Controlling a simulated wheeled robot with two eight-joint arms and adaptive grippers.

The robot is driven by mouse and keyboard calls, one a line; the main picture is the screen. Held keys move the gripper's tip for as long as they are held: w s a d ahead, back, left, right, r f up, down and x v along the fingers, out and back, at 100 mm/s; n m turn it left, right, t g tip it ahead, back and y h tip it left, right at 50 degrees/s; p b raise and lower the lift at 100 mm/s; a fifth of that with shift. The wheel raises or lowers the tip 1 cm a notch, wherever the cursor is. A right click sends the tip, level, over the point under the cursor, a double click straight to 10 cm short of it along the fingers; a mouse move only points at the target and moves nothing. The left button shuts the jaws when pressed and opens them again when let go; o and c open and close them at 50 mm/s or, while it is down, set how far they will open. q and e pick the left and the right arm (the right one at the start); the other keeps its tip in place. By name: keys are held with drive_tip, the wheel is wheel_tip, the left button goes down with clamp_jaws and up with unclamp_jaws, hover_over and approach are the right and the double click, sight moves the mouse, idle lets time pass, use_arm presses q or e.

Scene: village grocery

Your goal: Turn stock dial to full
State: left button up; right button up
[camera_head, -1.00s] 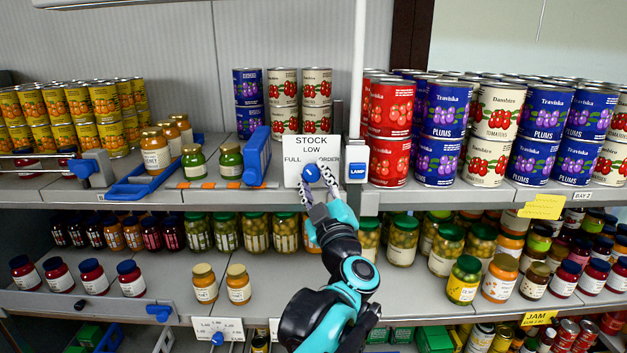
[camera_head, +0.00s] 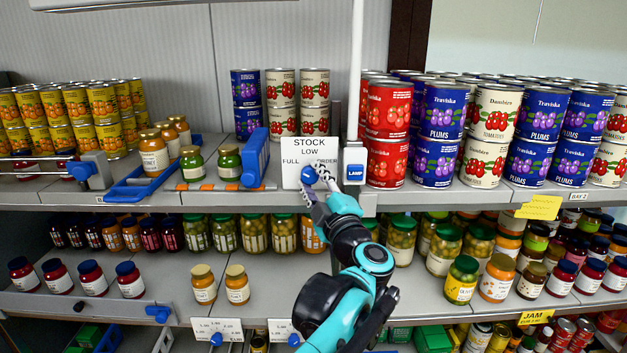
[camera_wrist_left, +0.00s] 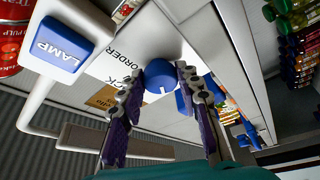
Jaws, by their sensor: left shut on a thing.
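The stock dial is a round blue knob (camera_head: 309,175) on a white sign plate (camera_head: 310,150) reading STOCK, LOW, FULL and ORDER, at the front edge of the upper shelf. FULL is on the left, LOW at the top, ORDER on the right. My left gripper (camera_head: 313,178) reaches it from below right and is shut on the knob. In the left wrist view the knob (camera_wrist_left: 160,74) sits between the two fingertips (camera_wrist_left: 160,82), with a small white mark on it. The fingers partly hide the ORDER side in the head view. My right gripper is not in view.
A blue LAMP switch (camera_head: 355,173) sits just right of the plate, below a white post (camera_head: 357,70). A blue divider (camera_head: 256,158) stands to the left. Red tomato cans (camera_head: 388,163) stand close on the right. Jars (camera_head: 236,284) stand on the lower shelf.

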use_arm(q)
drive_tip(key=o, duration=1.2)
drive_tip(key=shift+c, duration=0.2)
drive_tip(key=v, duration=1.2)
drive_tip(key=shift+a, duration=0.1)
